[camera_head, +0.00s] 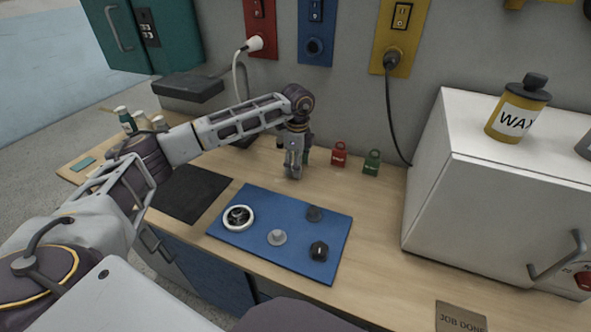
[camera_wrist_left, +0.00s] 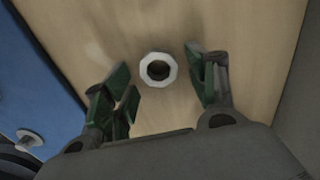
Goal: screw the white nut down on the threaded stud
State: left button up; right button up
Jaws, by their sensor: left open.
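The white nut (camera_wrist_left: 172,69), a ring with a dark hole, lies on the wooden worktop in the left wrist view. My left gripper (camera_wrist_left: 158,78) is open above it, with the nut between and just beyond its fingertips; I see no contact. In the head view my left gripper (camera_head: 293,170) points down behind the blue board (camera_head: 225,233), and the nut is hidden there. On the board, a light grey round-based piece with a short upright post (camera_head: 277,238) looks like the threaded stud; its thread is too small to see. My right gripper is not in view.
The board also carries a white-rimmed handwheel (camera_head: 238,207), a dark grey fitting (camera_head: 314,213) and a black knob (camera_head: 319,250). Red (camera_head: 339,158) and green (camera_head: 372,163) tags stand right of the gripper. A white cabinet (camera_head: 423,185) bounds the right side.

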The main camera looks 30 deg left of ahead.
pick_arm(q)
jog(key=shift+f, duration=0.2)
dwell(0.3)
jog(key=c, duration=0.9)
